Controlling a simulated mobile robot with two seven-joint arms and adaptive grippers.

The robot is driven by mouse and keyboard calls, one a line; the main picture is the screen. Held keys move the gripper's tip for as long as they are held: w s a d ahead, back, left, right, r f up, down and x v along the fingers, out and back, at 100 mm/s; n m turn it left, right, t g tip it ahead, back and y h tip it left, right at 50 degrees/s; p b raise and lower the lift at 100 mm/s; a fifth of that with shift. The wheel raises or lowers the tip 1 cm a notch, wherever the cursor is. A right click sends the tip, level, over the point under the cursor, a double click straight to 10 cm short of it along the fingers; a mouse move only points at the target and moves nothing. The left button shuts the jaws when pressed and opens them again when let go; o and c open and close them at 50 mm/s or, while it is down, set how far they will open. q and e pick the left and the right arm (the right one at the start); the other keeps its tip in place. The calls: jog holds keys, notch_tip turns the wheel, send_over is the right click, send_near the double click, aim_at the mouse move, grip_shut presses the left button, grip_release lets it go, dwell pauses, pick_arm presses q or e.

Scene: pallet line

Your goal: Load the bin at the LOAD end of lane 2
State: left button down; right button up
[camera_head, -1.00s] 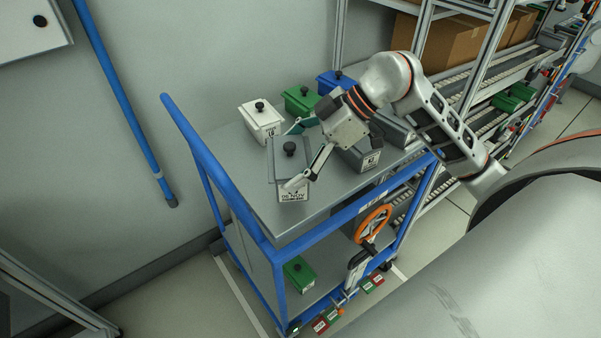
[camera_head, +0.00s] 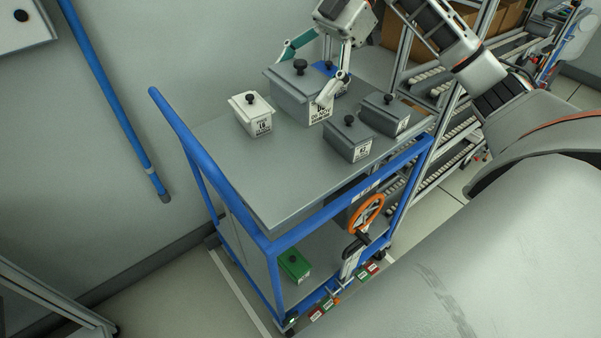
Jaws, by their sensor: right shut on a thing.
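My right gripper (camera_head: 310,72) is shut on a large grey lidded bin (camera_head: 290,98) with a black knob and a white label. Its fingers clasp the bin from two opposite sides. The bin looks raised above the top of the blue-framed cart (camera_head: 240,180), though the exact gap cannot be told. Roller lanes (camera_head: 455,125) of a rack lie to the right of the cart; I cannot tell which is lane 2 or where its LOAD end is. My left gripper is out of view.
A white bin (camera_head: 250,117) and two smaller grey bins (camera_head: 348,140) (camera_head: 384,114) stand on the cart top. A green bin (camera_head: 295,264) is on the lower shelf, near an orange handwheel (camera_head: 367,214). The cart top's near-left part is clear.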

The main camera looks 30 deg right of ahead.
jog(key=shift+f, duration=9.85)
jog(key=o, duration=1.5)
jog(key=shift+f, duration=0.1)
jog(key=shift+c, duration=0.2)
jog(key=shift+b, duration=0.35)
